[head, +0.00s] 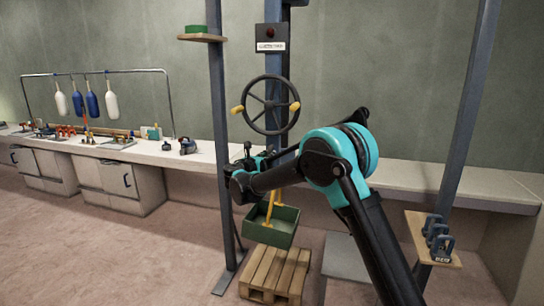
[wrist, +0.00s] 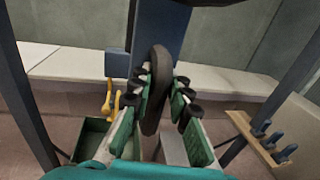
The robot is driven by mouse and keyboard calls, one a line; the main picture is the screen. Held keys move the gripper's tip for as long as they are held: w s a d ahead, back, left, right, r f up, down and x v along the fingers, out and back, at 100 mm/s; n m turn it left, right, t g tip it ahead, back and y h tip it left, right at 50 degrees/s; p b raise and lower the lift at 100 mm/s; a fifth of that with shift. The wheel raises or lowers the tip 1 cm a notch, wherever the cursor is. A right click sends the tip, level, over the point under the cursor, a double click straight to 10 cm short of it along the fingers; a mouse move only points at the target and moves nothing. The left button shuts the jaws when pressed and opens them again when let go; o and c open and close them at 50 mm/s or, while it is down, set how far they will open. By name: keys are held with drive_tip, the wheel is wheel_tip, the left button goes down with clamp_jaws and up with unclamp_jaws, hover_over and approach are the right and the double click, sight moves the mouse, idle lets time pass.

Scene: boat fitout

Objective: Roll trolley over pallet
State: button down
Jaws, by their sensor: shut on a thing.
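My gripper (wrist: 158,105) is shut on a dark, rounded rim (wrist: 157,62) that stands upright between its green-padded fingers. In the head view my gripper (head: 243,172) is below a dark handwheel (head: 269,105) with yellow knobs. I cannot tell whether the held rim belongs to that wheel. A green tray (head: 283,230) hangs on yellow bars (head: 271,208); it also shows in the wrist view (wrist: 92,135). A wooden pallet (head: 275,273) lies on the floor. The tray overlaps the pallet's far end in the picture; its exact offset is unclear. The trolley itself is not clearly in view.
Blue posts stand left (head: 220,150) and right (head: 465,130). A small shelf (head: 425,243) with blue shackles is on the right post. A long pale bench (head: 200,157) with tools runs along the wall. Open floor (head: 100,250) lies at left.

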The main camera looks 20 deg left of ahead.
drive_tip(key=shift+a+r, duration=0.1)
drive_tip(key=shift+a, duration=0.25)
